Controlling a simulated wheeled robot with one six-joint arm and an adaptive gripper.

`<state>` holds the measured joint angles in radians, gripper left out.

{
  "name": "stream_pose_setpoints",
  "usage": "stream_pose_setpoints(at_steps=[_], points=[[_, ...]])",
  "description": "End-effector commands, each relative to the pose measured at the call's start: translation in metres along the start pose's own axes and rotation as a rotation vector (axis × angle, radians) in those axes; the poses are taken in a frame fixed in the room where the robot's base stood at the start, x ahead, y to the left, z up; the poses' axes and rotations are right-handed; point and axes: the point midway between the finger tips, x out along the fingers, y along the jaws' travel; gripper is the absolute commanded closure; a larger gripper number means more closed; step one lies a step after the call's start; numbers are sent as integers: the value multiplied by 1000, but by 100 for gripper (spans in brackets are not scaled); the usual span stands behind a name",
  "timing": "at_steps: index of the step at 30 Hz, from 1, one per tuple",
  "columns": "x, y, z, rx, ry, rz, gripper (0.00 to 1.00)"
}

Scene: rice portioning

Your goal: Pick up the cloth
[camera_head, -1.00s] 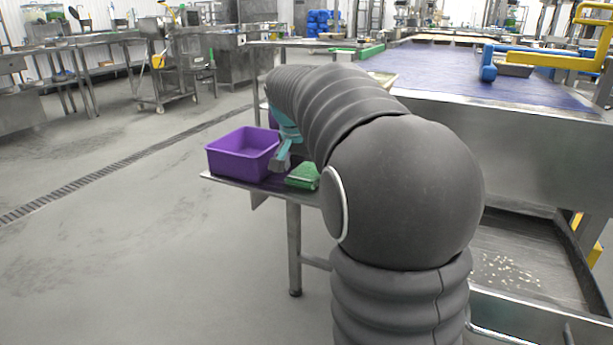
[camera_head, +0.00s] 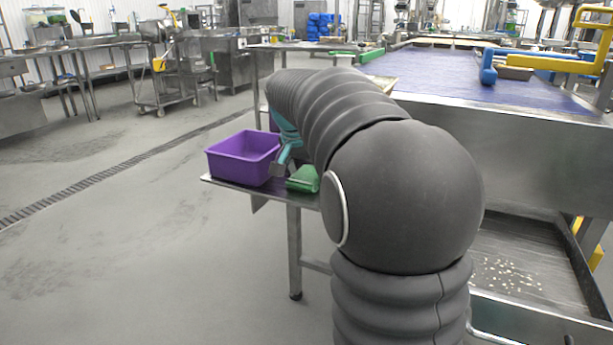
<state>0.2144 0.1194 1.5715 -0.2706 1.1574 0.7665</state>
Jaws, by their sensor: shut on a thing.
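A green cloth (camera_head: 303,181) lies bunched at the near edge of a small metal side table (camera_head: 230,181), just right of a purple bin (camera_head: 240,158). My gripper (camera_head: 290,168) reaches down beside the bin, with a teal body and a grey fingertip showing. It is shut on the cloth. My dark, ribbed arm hides the other finger and part of the cloth. I cannot see clearly whether the cloth is clear of the table.
The purple bin stands close left of my gripper. A large conveyor with a blue belt (camera_head: 440,70) is to the right, with a tray of pale bits (camera_head: 508,275) low down. Open floor (camera_head: 130,260) lies to the left.

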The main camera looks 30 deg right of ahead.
Motion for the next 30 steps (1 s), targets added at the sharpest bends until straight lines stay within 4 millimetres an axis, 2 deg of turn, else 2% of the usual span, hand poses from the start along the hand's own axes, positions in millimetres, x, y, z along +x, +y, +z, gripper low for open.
stream_pose_setpoints(at_steps=[5,12,16,21,30], points=[[-22,0,-10,1,3,-2,57],[-65,0,-28,1,3,-2,57],[-83,0,-35,0,2,-1,57],[-95,0,-39,0,1,-1,57],[-96,0,-40,0,1,-1,57]])
